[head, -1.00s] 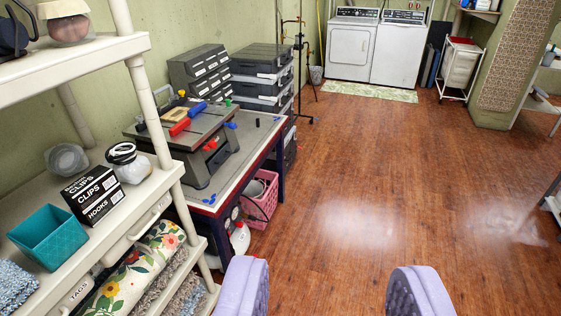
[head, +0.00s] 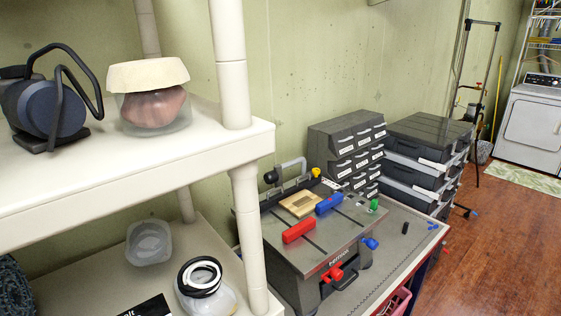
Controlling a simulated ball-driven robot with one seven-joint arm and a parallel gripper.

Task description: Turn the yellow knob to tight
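The yellow knob (head: 316,173) is small and sits at the back edge of a grey bench machine (head: 340,233), near the middle of the view. Its lower part and its exact setting are too small to tell. The machine has a flat top with a light wooden plate (head: 300,204), a red bar (head: 299,230) and a blue bar (head: 329,203). A red knob (head: 332,274) and a blue knob (head: 370,243) are on its front, and a green knob (head: 374,205) is at its right. My gripper is not in view.
A white shelf unit (head: 150,175) with a post (head: 243,220) stands close at the left, partly hiding the machine's left side. Dark drawer cabinets (head: 347,150) stand behind the machine on the workbench (head: 420,232). Open wooden floor (head: 490,250) lies at the right.

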